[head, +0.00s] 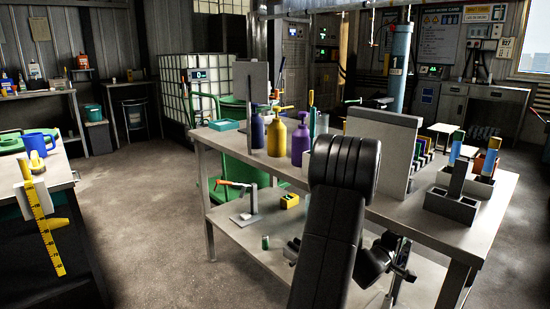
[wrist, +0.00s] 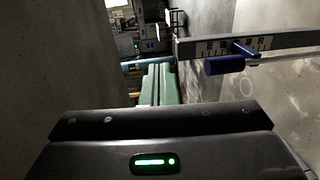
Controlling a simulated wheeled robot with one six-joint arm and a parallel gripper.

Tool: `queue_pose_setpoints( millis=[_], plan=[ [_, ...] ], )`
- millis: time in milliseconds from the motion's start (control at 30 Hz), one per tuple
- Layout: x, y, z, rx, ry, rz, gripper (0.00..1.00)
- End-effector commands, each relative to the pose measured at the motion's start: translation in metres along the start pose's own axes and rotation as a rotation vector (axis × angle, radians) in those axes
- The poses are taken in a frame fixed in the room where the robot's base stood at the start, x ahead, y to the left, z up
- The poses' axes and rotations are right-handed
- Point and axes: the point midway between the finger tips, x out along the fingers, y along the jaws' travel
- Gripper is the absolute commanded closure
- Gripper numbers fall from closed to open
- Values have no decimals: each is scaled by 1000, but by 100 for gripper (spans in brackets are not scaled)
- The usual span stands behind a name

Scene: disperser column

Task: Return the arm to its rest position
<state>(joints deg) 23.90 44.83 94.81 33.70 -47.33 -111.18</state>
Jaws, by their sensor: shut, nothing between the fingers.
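My arm rises from the bottom of the head view, bends at a thick dark ribbed joint (head: 345,165), and folds down behind it. My gripper (head: 402,275) shows only partly there, low beside the front of the workbench (head: 475,235). In the wrist view its two green fingers (wrist: 160,68) lie side by side, closed together with nothing held. The dark gripper body with a lit green bar fills the bottom of that view. The forearm hides part of the bench and its lower shelf.
A grey bar with scale marks (wrist: 280,40) and a blue handle (wrist: 225,65) are close right of the fingers. The bench holds a purple bottle (head: 300,145), an upright grey panel (head: 382,145) and grey blocks (head: 450,206). Open floor (head: 145,210) lies to the left.

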Motion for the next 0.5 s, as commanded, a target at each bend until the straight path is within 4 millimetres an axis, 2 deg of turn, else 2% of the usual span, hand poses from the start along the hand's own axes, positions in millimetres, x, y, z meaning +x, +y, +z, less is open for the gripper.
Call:
queue_pose_setpoints(
  millis=[133, 200, 500],
  plan=[
    [29, 4, 1, 0, -2, 1, 100],
    [28, -11, 0, -1, 0, -1, 100],
    [29, -28, 0, -1, 0, 0, 100]
  ],
)
